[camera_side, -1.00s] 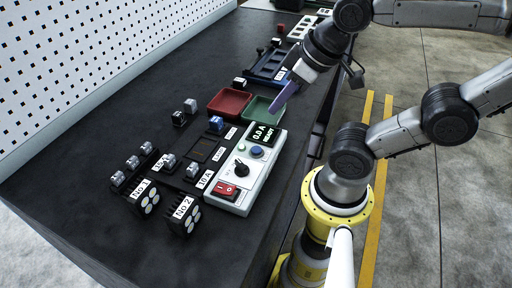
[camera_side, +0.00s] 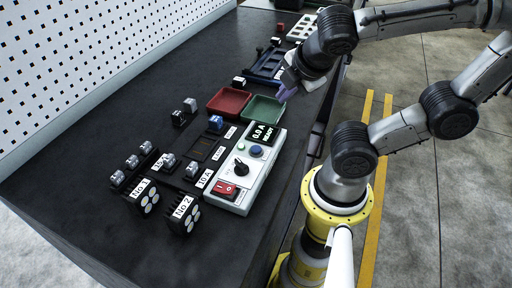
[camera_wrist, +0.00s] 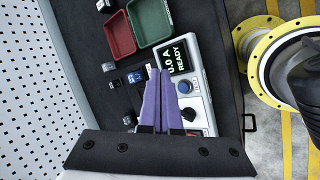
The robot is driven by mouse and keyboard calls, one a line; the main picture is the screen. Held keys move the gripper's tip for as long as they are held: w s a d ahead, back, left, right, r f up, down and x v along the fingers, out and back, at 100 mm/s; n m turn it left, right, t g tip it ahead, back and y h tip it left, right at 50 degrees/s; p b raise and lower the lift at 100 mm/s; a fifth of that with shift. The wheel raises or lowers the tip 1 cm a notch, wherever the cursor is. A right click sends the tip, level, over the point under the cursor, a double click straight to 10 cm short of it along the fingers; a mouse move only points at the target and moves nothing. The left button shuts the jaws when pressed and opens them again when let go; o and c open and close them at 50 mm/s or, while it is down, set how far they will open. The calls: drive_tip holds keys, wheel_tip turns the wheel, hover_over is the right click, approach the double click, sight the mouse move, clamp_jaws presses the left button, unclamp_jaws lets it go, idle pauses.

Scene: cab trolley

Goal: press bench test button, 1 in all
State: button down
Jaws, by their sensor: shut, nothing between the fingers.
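The bench test unit (camera_side: 262,172) is a pale box with a display reading 0.0 A READY, a blue round button (camera_side: 256,152), a black knob (camera_side: 241,169) and a red rocker switch (camera_side: 225,189). In the wrist view the blue button (camera_wrist: 183,87) shows just right of my fingertips, below the display (camera_wrist: 182,55); the lower part of the unit is partly hidden by the fingers. My gripper (camera_side: 283,98) has purple fingers, shut and empty, raised near the green tray beyond the unit's display end. Its fingertips also show in the wrist view (camera_wrist: 158,70).
A red tray (camera_side: 229,102) and a green tray (camera_side: 263,108) lie beyond the unit. Black blocks labelled No.1 (camera_side: 145,197) and No.2 (camera_side: 183,214) and several small parts stand to its left. A white perforated panel (camera_side: 100,70) backs the bench.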

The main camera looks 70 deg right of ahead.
sight(258, 152)
drive_tip(key=w+a+f+n+t, duration=0.1)
drive_tip(key=w+a+n+t, duration=0.2)
drive_tip(key=n, duration=0.7)
drive_tip(key=shift+w+a+f, duration=0.35)
drive_tip(key=shift+w+a, duration=0.05)
drive_tip(key=shift+a, duration=0.8)
drive_tip(key=shift+f, duration=0.1)
drive_tip(key=shift+f, duration=4.3)
drive_tip(key=shift+f, duration=0.1)
drive_tip(key=shift+f, duration=0.3)
